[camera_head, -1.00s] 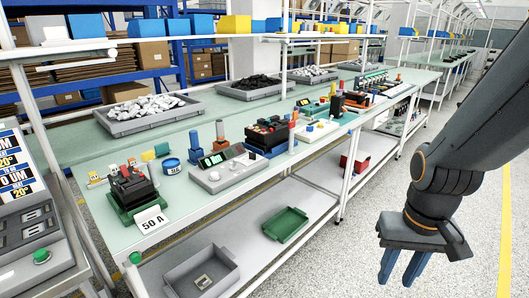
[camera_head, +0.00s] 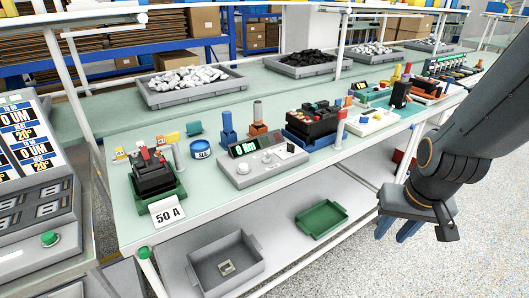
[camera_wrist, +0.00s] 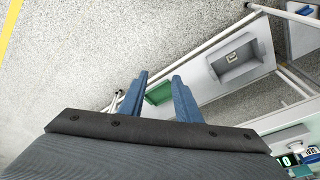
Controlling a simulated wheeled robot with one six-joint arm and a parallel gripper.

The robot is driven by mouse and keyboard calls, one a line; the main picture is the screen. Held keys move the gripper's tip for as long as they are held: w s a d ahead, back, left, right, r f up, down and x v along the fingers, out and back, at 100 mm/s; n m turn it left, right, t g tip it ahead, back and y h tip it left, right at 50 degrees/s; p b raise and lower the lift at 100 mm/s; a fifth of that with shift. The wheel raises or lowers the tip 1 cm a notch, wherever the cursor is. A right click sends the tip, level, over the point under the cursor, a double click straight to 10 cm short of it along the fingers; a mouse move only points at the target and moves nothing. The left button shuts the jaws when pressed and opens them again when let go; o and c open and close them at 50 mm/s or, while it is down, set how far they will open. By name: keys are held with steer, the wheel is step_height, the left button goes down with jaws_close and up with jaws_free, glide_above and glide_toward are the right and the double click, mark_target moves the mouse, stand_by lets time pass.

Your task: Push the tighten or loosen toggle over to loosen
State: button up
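The tighten or loosen toggle is too small for me to make out. A grey-white bench unit (camera_head: 262,168) with a lit green display stands at the front of the workbench (camera_head: 225,203); I cannot tell whether the toggle is on it. My gripper (camera_head: 392,238) hangs over the floor in front of the bench, at the right of the head view, well apart from the bench unit. In the wrist view my gripper's two blue fingers (camera_wrist: 160,76) are spread, with nothing between them.
A black breaker (camera_head: 154,178) sits in a green holder behind a "50 A" card (camera_head: 167,211). A blue tin (camera_head: 201,149) stands beside it. A grey bin (camera_head: 225,262) and green tray (camera_head: 324,219) are on the lower shelf. A panel with a green button (camera_head: 50,239) is at left.

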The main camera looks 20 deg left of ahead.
steer(key=w+a+f+t+y+b, duration=0.1)
steer(key=w+a+f+t, duration=0.15)
steer(key=w+a, duration=0.45)
steer(key=n+t+y+b, duration=0.4)
steer(key=t+y, duration=0.3)
steer(key=t, duration=0.4)
glide_toward(270, 154)
steer(key=x, duration=0.3)
steer(key=p+x, duration=0.1)
steer(key=x, duration=0.7)
steer(key=shift+p, duration=0.35)
jaws_close()
